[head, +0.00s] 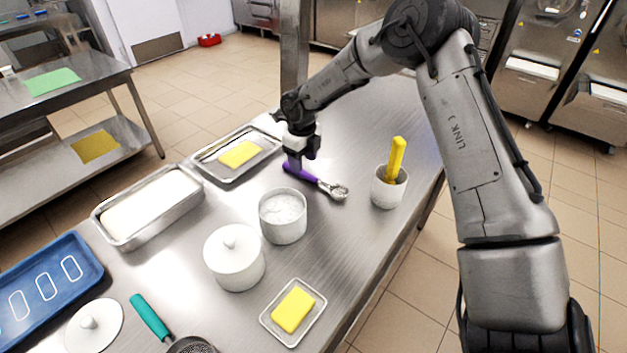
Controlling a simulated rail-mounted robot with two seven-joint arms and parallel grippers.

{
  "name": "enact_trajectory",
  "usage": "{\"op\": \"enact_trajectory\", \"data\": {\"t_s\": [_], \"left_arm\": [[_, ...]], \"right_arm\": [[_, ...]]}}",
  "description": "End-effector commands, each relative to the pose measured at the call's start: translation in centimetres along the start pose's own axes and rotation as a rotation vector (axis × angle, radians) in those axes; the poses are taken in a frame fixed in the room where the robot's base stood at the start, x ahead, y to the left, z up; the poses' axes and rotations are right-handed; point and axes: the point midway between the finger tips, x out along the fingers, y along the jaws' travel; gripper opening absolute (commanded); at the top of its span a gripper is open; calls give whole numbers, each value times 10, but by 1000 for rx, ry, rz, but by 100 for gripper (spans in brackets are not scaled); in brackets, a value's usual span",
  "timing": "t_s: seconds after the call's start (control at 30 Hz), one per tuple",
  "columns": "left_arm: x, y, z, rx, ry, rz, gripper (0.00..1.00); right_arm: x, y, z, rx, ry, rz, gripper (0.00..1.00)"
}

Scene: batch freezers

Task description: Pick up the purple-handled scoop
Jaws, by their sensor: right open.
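The purple-handled scoop (301,172) lies on the steel table, its purple handle toward the upper left and its metal bowl (337,190) toward the lower right. My right gripper (294,163) points down at the far end of the purple handle, with its jaws open. The fingertips are small here and overlap the handle in the picture; I cannot tell whether they touch it. My left gripper is not in view.
A white pot (283,224) and a lidded white pot (234,267) stand nearer. A white cup (389,192) with a yellow-handled tool stands to the right. A tray (213,177) with a yellow cloth lies left of the gripper. Bare steel surrounds the scoop's right side.

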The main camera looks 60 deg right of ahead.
Motion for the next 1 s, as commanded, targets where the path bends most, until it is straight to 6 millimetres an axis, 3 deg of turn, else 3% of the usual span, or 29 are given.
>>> {"op": "enact_trajectory", "data": {"t_s": [0.3, 0.57, 1.0], "left_arm": [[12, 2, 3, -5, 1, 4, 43], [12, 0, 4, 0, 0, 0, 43], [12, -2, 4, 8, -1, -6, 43]], "right_arm": [[41, 1, -2, 0, 2, 0, 53], [43, 1, -2, 0, 0, 0, 53], [43, 1, -2, 1, 0, 0, 11]]}}
